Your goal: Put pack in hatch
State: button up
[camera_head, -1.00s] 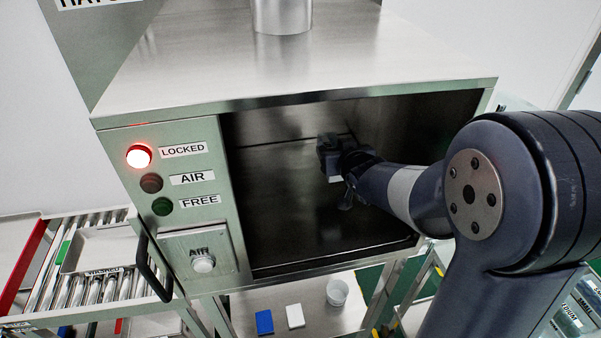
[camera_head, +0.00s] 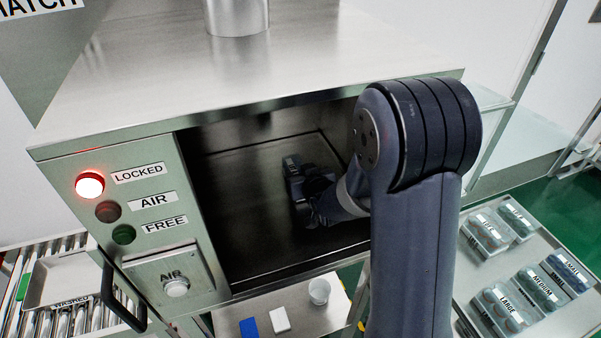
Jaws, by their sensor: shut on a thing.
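The hatch (camera_head: 228,260) is a steel box with an open front and a dark chamber. My gripper (camera_head: 302,196) is inside the opening, low over the chamber floor and left of my forearm. On the hatch's front, the red LOCKED lamp (camera_head: 89,185) is lit. The AIR lamp (camera_head: 108,211) and the FREE lamp (camera_head: 123,234) are dark.
A cart (camera_head: 566,318) at the right holds several labelled clear boxes. A roller conveyor (camera_head: 20,305) with a WASHED tray (camera_head: 62,283) is at the left. A shelf below holds a blue block (camera_head: 249,327), a white block (camera_head: 280,319) and a cup (camera_head: 319,291). The opening's side walls flank my arm.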

jog(key=shift+f, duration=0.15)
jog(key=shift+f, duration=0.1)
jog(key=o, duration=1)
jog(key=shift+o, duration=0.2)
jog(key=shift+r, duration=0.3)
jog(key=shift+s+d, duration=0.15)
jog(key=shift+s, duration=0.25)
jog(key=b+v, duration=0.1)
jog(key=v, duration=1)
jog(key=shift+s, duration=0.1)
